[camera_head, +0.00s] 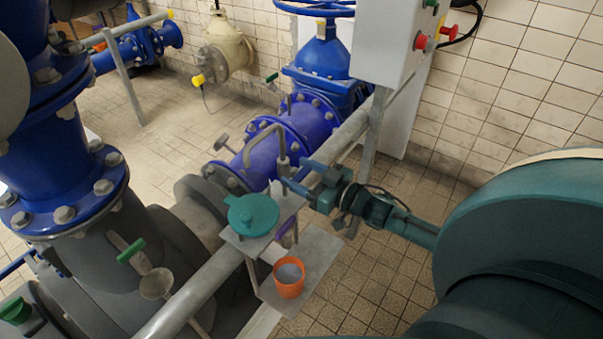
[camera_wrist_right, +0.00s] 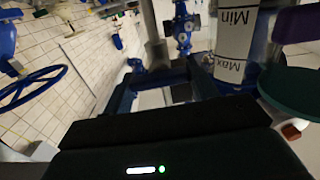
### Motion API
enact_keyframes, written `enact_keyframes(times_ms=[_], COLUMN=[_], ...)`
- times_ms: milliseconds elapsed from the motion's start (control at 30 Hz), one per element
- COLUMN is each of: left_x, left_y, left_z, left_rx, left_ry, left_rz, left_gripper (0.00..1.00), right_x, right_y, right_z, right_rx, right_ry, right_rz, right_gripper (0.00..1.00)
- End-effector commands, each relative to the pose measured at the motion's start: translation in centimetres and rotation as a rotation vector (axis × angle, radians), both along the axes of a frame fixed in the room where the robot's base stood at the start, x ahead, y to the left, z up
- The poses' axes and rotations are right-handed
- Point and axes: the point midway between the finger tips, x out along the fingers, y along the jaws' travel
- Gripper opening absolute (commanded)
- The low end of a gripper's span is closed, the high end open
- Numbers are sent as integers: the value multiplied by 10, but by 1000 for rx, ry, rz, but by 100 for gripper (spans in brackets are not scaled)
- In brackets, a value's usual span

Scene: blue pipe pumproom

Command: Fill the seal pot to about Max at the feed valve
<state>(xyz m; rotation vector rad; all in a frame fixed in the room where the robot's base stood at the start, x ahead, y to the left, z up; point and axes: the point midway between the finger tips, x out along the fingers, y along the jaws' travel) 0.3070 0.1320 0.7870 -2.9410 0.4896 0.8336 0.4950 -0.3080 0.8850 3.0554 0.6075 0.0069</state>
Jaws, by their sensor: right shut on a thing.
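My right gripper (camera_head: 292,186) reaches in from the right, below the end of a bent grey spout (camera_head: 268,130). In the right wrist view a pale seal pot (camera_wrist_right: 236,42) shows upside down, with Min and Max printed on it. The dark blue fingers (camera_wrist_right: 228,82) are shut at the pot near the Max mark. The liquid level inside cannot be made out. A teal round lid (camera_head: 252,213) lies on a small shelf just left of the gripper; it also shows in the right wrist view (camera_wrist_right: 292,98). My left gripper is not in view.
An orange cup (camera_head: 288,279) with greyish contents stands on a lower plate (camera_head: 318,262). A purple-blue pipe (camera_head: 290,135) runs behind the spout. A blue handwheel (camera_head: 318,8) and control box (camera_head: 396,40) are above. A grey rail (camera_head: 205,290) crosses in front.

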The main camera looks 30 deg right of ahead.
Motion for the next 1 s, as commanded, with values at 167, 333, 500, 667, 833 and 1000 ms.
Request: enact_keyframes(times_ms=[167,333,500,667,833,1000], left_x=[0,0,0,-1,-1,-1], left_y=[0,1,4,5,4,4], left_z=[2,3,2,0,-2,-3], left_rx=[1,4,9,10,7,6], left_ry=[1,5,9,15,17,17], left_rz=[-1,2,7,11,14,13], left_gripper=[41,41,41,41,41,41], right_x=[-1,-1,-1,-1,-2,-2], right_y=[1,1,2,3,3,4], right_z=[0,0,0,-1,-2,-3], right_rx=[-72,-190,-338,-478,-629,-775], right_ry=[-31,-81,-141,-199,-261,-322], right_rz=[1,0,0,0,1,1], right_gripper=[35,35,35,35,35,35])
